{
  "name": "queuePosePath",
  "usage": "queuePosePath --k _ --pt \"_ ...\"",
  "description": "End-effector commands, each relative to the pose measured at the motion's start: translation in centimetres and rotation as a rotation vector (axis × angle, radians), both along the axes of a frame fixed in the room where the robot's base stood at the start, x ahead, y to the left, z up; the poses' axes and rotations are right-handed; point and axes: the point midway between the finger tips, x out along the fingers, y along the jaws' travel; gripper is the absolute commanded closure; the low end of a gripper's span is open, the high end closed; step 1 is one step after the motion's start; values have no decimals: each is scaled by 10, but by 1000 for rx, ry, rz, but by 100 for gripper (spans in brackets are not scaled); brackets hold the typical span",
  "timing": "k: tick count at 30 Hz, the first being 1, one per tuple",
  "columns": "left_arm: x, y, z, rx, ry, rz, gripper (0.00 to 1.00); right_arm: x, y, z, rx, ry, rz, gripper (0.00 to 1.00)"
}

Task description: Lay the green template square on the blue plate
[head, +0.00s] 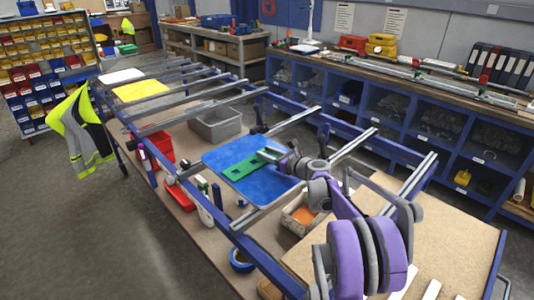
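The blue plate (268,187) lies across the rails of the blue frame near the middle of the head view. The green template square (240,168) is over the plate's upper part, flat or nearly so. I cannot tell whether it rests on the plate or is held just above it. My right gripper (268,155), on the purple and grey arm from the lower right, is at the template's right end, and its fingers overlap that end. Whether they are closed on it is too small to tell. My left gripper is not in view.
A yellow plate (141,90) and a white plate (121,76) lie on the far rails. A grey bin (215,125) and red bins (158,148) stand below the frame. A hi-vis vest (80,130) hangs at the left corner. Blue shelving (420,125) stands behind.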

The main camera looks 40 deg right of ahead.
Motion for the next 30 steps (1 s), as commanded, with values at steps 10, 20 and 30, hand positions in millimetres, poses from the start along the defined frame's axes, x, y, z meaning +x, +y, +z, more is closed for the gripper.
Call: queuePosePath --k 10,20,30 --pt "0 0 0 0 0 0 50 0 0 1 0 0 0 39" --pt "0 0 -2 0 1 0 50 -39 -5 8 -1 0 -5 39" --pt "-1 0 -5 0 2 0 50 -104 -10 18 0 0 -3 39"
